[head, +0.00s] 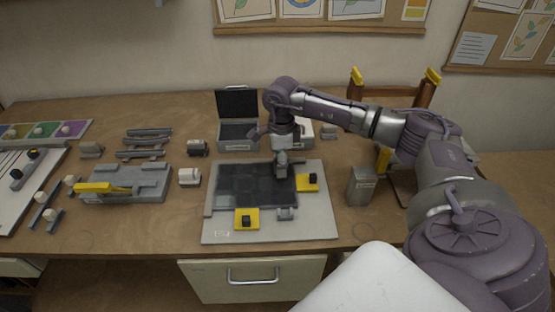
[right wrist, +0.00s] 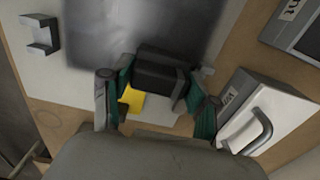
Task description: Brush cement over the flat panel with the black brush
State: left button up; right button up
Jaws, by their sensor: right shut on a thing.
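The flat panel (head: 240,190) is a dark, glossy sheet on a pale board (head: 320,228) in the middle of the table. It also shows, grey and shiny, in the right wrist view (right wrist: 115,25). My right gripper (head: 281,172) is over the panel's far right part. In the right wrist view its fingers are shut on a black block, the brush (right wrist: 160,75). I cannot tell whether the brush touches the panel. Yellow corner pieces with black knobs sit at the panel's near edge (head: 254,224) and right edge (head: 313,187). My left gripper is not in view.
An open box with a dark lid (head: 238,103) stands behind the panel, next to a white box (right wrist: 260,140) with a handle. A grey container (head: 362,187) stands right of the board. A grey fixture with a yellow handle (head: 107,188) and small blocks lie left.

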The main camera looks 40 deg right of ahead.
jog(key=shift+s+d+r, duration=0.2)
jog(key=shift+s+d, duration=0.1)
jog(key=shift+d, duration=0.15)
notch_tip(320, 180, up, 2)
jog(key=shift+w+r+p, duration=0.1)
jog(key=shift+r+p, duration=0.1)
jog(key=shift+p, duration=0.55)
jog(key=shift+w+a+r+p, duration=0.1)
jog(key=shift+a+r+p, duration=0.1)
jog(key=shift+r+p, duration=0.3)
jog(key=shift+w+a+r+p, duration=0.1)
jog(key=shift+a+r+p, duration=0.1)
jog(key=shift+r, duration=0.5)
jog(key=shift+s+d+r, duration=0.1)
jog(key=shift+r, duration=0.25)
jog(key=shift+d+r+p, duration=0.1)
jog(key=shift+r+p, duration=0.6)
jog(key=shift+r, duration=0.45)
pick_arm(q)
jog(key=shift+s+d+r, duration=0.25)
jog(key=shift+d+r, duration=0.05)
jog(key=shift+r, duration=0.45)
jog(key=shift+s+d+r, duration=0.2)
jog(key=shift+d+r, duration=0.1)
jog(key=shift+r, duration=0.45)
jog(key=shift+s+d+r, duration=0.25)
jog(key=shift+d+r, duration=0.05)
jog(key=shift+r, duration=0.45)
